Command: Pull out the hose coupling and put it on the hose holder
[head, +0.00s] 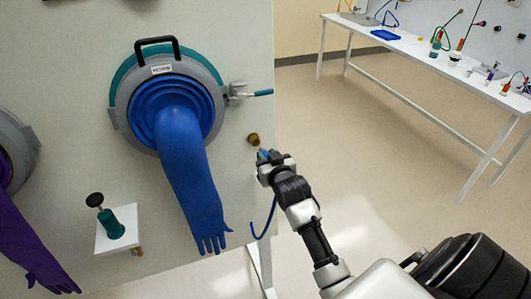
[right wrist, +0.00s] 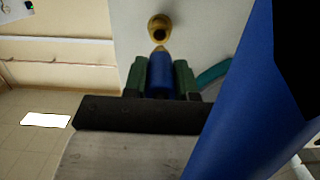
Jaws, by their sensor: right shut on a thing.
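The hose coupling (right wrist: 160,72) is a blue cylinder with a brass tip. My right gripper (head: 266,157) is shut on it; its green-padded fingers show on both sides of the coupling in the right wrist view (right wrist: 161,80). The coupling's tip points at a round brass socket (head: 253,139) on the glovebox panel, also in the right wrist view (right wrist: 159,27). The tip looks just clear of the socket's opening. A blue hose (head: 267,220) hangs below the gripper. I cannot make out for certain which thing is the hose holder. My left gripper is not in view.
A blue glove (head: 185,175) hangs from its port left of my right gripper. A valve with a teal handle (head: 262,92) sits above the socket. A white shelf (head: 128,225) bears a teal post with a black top. A bench (head: 400,55) stands far off right.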

